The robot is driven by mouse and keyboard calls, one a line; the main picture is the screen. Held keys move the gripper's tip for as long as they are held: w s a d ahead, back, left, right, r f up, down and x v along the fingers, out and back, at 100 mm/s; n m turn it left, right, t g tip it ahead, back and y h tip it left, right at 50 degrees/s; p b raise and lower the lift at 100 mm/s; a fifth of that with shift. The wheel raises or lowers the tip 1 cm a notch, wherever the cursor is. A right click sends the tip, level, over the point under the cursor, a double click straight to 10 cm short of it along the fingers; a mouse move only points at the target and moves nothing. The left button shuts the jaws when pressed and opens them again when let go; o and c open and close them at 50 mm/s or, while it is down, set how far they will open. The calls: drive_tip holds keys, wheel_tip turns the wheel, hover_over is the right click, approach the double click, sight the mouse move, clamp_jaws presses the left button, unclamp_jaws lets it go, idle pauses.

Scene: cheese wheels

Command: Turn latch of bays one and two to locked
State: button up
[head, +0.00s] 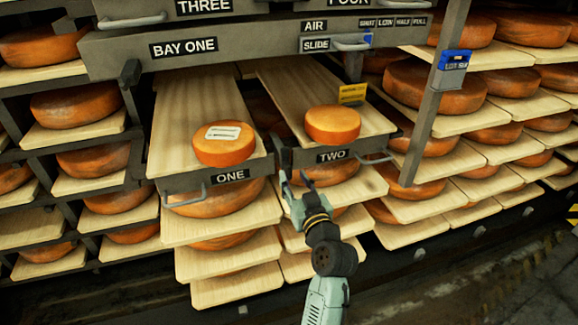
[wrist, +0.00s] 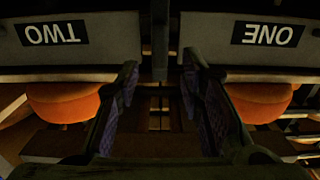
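Bay one's drawer front (head: 180,184), labelled ONE, and bay two's front (head: 350,150), labelled TWO, stand side by side in the head view. A dark upright piece (head: 281,154) shows in the gap between them; I cannot tell whether it is the latch or how it is turned. My gripper (head: 294,178) is open and empty, just below and in front of this gap. In the wrist view, the labels are upside down. My open fingers (wrist: 160,78) straddle a dark vertical bar (wrist: 160,38) between the fronts, with no contact visible.
Orange cheese wheels lie on the boards of bay one (head: 224,144) and bay two (head: 332,124). Wire handles (head: 186,197) stick out from the fronts. A grey panel (head: 255,45) labelled BAY ONE, AIR and SLIDE hangs above. Loaded shelves fill both sides; open floor lies below.

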sight(289, 170)
drive_tip(key=p+x, duration=0.1)
drive_tip(key=x, duration=0.4)
drive_tip(key=shift+s, duration=0.1)
clamp_jaws()
idle(0.3)
